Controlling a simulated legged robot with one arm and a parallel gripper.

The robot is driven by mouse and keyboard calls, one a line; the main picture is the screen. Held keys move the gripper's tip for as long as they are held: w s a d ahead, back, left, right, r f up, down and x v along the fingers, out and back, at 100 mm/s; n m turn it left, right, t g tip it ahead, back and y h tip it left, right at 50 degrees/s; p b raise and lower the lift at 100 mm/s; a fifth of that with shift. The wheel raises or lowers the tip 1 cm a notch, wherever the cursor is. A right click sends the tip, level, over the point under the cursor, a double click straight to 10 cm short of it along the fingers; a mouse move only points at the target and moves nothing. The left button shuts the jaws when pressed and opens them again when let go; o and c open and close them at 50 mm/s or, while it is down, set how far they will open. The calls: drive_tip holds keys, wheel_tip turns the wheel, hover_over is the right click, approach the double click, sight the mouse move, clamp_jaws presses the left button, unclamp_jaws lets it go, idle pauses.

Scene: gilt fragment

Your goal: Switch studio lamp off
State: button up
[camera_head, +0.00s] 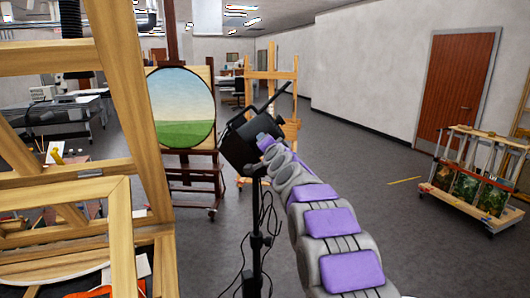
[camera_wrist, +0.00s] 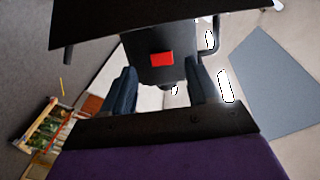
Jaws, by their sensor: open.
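The studio lamp (camera_head: 237,150) is a black box-shaped head on a thin black stand (camera_head: 257,240), near the middle of the head view. It fills the upper part of the wrist view as a dark body (camera_wrist: 95,22). A red switch (camera_wrist: 162,59) shows on its black back panel. My gripper (camera_wrist: 163,85) is open, with a dark finger on each side below the switch in the wrist view.
A wooden easel frame (camera_head: 120,130) stands close on the left. A round landscape painting (camera_head: 182,108) is on an easel behind the lamp. Black cables (camera_head: 268,225) hang by the stand. A wooden rack (camera_head: 470,175) stands at right near a brown door (camera_head: 458,90).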

drive_tip(key=f+b+v, duration=0.1)
drive_tip(key=b+v, duration=0.3)
drive_tip(key=v, duration=0.8)
drive_tip(key=shift+s+r+b, duration=0.3)
drive_tip(key=shift+r, duration=0.1)
drive_tip(key=s+f+n+g, duration=0.3)
drive_tip(key=s+f+g, duration=0.2)
drive_tip(key=s+f, duration=0.55)
drive_tip(key=s+f+n+g, duration=0.4)
drive_tip(key=s+f, duration=0.3)
drive_tip(key=s, duration=0.6)
drive_tip(key=s+d+f+g+h, duration=0.1)
drive_tip(key=s+d+f+g, duration=0.2)
drive_tip(key=s, duration=0.7)
drive_tip(key=s+d+f+g+h, duration=0.1)
drive_tip(key=s+d+f+g, duration=0.2)
drive_tip(key=s+d+f, duration=0.3)
drive_tip(key=s+d+f+g+h, duration=0.2)
drive_tip(key=s+d+f, duration=0.3)
drive_tip(key=s, duration=1.1)
drive_tip(key=shift+s+n+g, duration=0.15)
drive_tip(key=shift+n+g, duration=0.25)
drive_tip(key=shift+g, duration=0.3)
